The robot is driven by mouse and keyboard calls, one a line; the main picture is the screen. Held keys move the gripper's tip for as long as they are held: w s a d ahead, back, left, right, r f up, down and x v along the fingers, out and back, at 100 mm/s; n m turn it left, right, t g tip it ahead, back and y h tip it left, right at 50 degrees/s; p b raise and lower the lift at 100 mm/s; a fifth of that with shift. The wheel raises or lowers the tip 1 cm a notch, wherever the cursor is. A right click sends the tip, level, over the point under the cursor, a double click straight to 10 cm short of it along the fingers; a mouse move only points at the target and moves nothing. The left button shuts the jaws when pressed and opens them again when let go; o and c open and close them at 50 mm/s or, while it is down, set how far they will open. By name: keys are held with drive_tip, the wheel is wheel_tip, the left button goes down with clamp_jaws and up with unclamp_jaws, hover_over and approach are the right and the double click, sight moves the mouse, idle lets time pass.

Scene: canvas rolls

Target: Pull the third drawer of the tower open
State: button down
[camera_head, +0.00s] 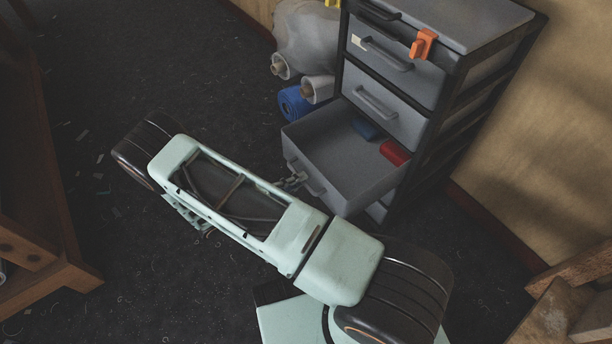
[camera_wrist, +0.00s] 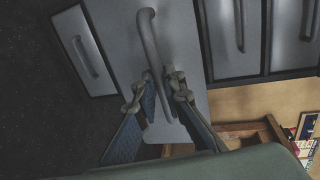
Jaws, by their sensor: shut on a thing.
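The grey drawer tower (camera_head: 465,95) stands at the upper right in the head view. One drawer (camera_head: 340,140) is pulled well out, below two shut fronts with handles; a lower drawer is mostly hidden beneath it. My gripper (camera_head: 292,180) is at the open drawer's front, partly hidden behind my arm. In the wrist view my gripper (camera_wrist: 162,84) is shut on one end of the drawer's grey bar handle (camera_wrist: 150,40), with a finger on each side. The drawer's front (camera_wrist: 120,35) faces the wrist camera.
A blue item (camera_head: 366,127) and a red item (camera_head: 394,152) lie in the open drawer. An orange clip (camera_head: 423,44) hangs on the tower's upper front. Rolls (camera_head: 296,104) stand left of it.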

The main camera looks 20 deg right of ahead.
drive_tip(key=shift+f+v, duration=0.2)
drive_tip(key=shift+v, duration=0.8)
drive_tip(key=shift+a, duration=0.1)
drive_tip(key=c, duration=2)
unclamp_jaws()
drive_tip(key=v, duration=1.2)
drive_tip(key=shift+f, duration=0.1)
